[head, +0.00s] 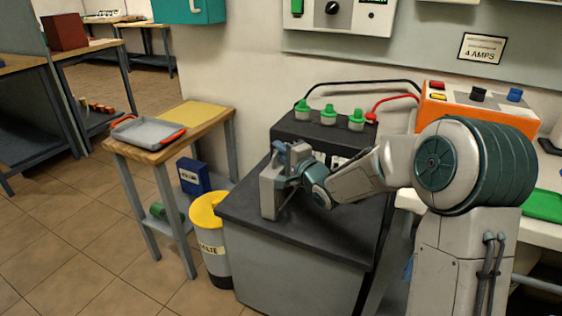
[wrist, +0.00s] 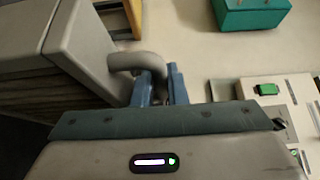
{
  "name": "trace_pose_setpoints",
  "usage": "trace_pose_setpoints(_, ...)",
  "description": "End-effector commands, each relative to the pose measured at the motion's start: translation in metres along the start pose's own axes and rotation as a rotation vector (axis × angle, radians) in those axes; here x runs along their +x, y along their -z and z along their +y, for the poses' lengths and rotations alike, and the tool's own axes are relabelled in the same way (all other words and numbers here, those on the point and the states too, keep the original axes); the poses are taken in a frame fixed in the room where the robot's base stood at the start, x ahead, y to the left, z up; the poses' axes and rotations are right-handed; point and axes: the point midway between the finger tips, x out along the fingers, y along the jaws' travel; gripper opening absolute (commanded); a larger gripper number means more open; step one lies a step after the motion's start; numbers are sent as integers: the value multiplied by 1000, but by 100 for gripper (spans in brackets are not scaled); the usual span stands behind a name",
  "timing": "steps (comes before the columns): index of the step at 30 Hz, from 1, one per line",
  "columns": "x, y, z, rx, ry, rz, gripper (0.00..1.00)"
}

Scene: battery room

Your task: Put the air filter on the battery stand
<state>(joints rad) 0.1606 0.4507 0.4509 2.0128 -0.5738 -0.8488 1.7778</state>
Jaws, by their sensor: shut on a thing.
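The air filter (head: 269,194) is a grey upright box with a curved handle. In the wrist view its slatted body (wrist: 88,45) is at the left, and the blue fingers of my gripper (wrist: 160,88) are shut on its handle (wrist: 135,61). In the head view my gripper (head: 282,153) is at the top of the filter. The filter is over the left part of the dark top of the grey battery stand (head: 300,232). I cannot tell whether its bottom touches the top. The filter's far side is hidden.
A black battery (head: 310,131) with green caps stands at the back of the stand, cabled to an orange charger (head: 475,105). A yellow-lidded bin (head: 207,222) stands left of the stand. A wooden side table (head: 198,115) holds a grey tray (head: 147,132). The stand's front top is clear.

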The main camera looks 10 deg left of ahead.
Motion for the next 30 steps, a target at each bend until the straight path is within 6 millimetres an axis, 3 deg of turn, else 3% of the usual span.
trace_pose_setpoints(3,1,-1,21,2,0,-2,0)
trace_pose_setpoints(15,0,0,25,0,2,-1,0)
trace_pose_setpoints(16,0,0,25,0,0,-1,20)
trace_pose_setpoints(18,0,0,24,0,0,-1,34)
trace_pose_setpoints(26,0,0,21,0,0,-1,34)
trace_pose_setpoints(30,-13,1,20,0,-2,2,34)
